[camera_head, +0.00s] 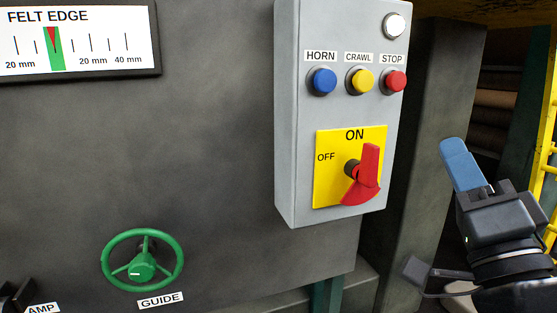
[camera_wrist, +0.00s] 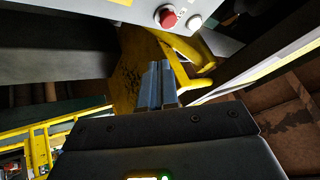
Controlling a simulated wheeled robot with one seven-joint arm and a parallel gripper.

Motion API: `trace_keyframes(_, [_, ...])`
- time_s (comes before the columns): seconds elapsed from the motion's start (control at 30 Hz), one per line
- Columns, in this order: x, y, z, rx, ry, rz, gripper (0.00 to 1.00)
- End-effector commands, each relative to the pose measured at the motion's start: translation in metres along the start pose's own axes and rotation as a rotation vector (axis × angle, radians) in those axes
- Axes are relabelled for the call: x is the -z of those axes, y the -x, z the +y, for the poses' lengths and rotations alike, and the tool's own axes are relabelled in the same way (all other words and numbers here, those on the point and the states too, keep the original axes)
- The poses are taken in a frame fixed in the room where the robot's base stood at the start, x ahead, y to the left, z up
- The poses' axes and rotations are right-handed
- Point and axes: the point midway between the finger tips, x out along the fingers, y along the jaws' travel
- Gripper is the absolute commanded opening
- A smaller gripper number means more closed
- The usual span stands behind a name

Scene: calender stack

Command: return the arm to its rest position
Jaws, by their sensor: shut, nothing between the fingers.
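My gripper (camera_head: 455,150) is at the right of the head view, with its blue fingers pointing up and to the left. It is shut and empty, to the right of the grey control box and apart from it. In the wrist view the two fingers (camera_wrist: 156,78) lie side by side with nothing between them. Part of my arm runs out of the head view at the lower right.
The grey control box (camera_head: 290,120) carries horn, crawl and stop buttons and a red rotary switch (camera_head: 369,165) with its handle toward ON. A green handwheel (camera_head: 173,262) sits lower left, under a felt edge gauge (camera_head: 75,42). Yellow railing (camera_head: 547,190) stands at the far right.

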Motion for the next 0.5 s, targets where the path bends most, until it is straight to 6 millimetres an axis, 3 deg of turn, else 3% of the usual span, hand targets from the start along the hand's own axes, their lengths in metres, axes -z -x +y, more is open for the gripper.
trace_keyframes(0.03, [-0.005, 0.019, 0.013, -0.023, 0.068, -0.035, 0.00])
trace_keyframes(0.2, [-0.016, 0.078, 0.042, -0.077, 0.267, -0.134, 0.00])
trace_keyframes(0.5, [-0.027, 0.196, 0.077, -0.179, 0.553, -0.326, 0.00])
